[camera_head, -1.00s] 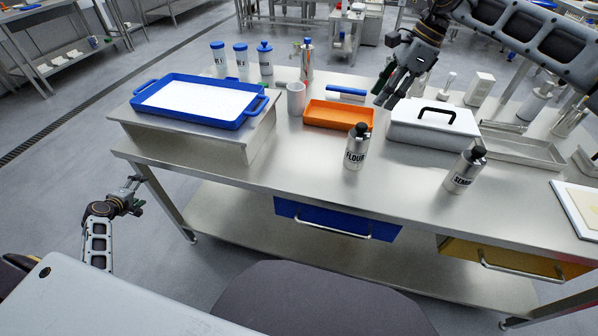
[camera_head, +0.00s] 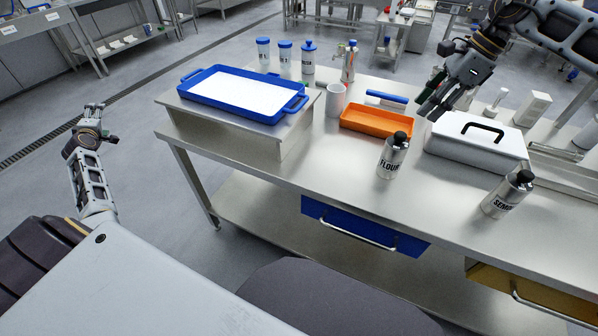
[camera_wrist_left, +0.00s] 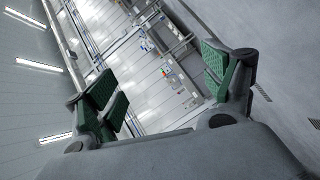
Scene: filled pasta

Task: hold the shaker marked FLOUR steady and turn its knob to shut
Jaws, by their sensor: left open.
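The shaker marked FLOUR (camera_head: 391,160) stands upright on the steel table, a silver body with a black top. Its label faces me; the knob's setting is too small to tell. My left gripper (camera_head: 94,108) is off the table, far to the left of the shaker. In the left wrist view its green-padded fingers (camera_wrist_left: 165,90) are apart with nothing between them. My right gripper (camera_head: 432,108) hangs above the table, behind and right of the FLOUR shaker, by the orange tray and white box. It is apart from the shaker, and its finger opening is unclear.
A second shaker, marked SEMO (camera_head: 507,195), stands to the right. An orange tray (camera_head: 352,125) and a white box with a black handle (camera_head: 450,150) stand behind. A blue tray (camera_head: 190,92) sits on a raised stand at left. The table front around the FLOUR shaker is clear.

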